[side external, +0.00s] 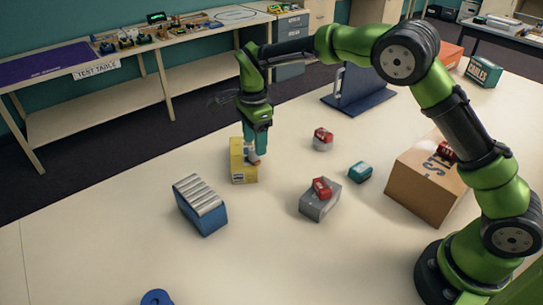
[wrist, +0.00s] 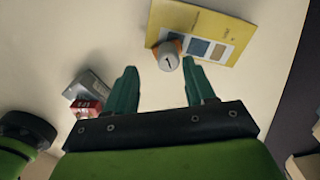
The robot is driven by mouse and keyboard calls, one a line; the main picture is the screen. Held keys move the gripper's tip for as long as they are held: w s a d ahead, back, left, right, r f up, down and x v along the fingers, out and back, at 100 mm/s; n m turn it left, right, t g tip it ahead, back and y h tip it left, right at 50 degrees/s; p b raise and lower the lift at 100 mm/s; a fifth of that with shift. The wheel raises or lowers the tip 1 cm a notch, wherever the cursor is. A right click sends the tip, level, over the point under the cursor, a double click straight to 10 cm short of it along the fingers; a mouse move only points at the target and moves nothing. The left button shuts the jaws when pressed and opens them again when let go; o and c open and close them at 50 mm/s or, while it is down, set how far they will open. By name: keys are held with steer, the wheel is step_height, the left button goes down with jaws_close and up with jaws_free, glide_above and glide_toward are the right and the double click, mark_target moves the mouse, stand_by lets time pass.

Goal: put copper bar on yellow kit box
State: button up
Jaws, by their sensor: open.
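The yellow kit box (side external: 237,168) lies on the pale table under my gripper; in the wrist view it (wrist: 203,20) shows a printed panel. A small cylinder with a copper-orange side and a pale top marked "1" (wrist: 168,60), seemingly the copper bar, is at the box's edge and overlaps the panel in that view. In the side view the copper bar (side external: 252,158) shows partly below my fingers.
A blue rack with silver bars (side external: 200,207) stands front-left of the box. To the right are a grey box (side external: 313,211) with a red item on it, a teal box (side external: 360,172) and a cardboard box (side external: 418,195). The front-middle table is mostly clear.

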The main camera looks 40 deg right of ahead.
step_height(320, 180, up, 7)
steer(key=s+d+r+n+t+y, duration=0.25)
steer(key=s+d+r+n, duration=0.35)
steer(key=s+r, duration=0.45)
steer(key=s+d+f+n+t, duration=0.1)
steer(key=s+n+t, duration=0.1)
steer(key=s+n, duration=0.3)
steer(key=s+d+f+n+t, duration=0.1)
steer(key=s+n, duration=0.3)
steer(key=s, duration=0.8)
steer(key=shift+d+f+n+t, duration=0.4)
steer(key=shift+f+t, duration=0.25)
steer(key=shift+t, duration=0.2)
steer(key=shift+o, duration=0.4)
steer(key=shift+s+h, duration=0.1)
steer(key=shift+h, duration=0.15)
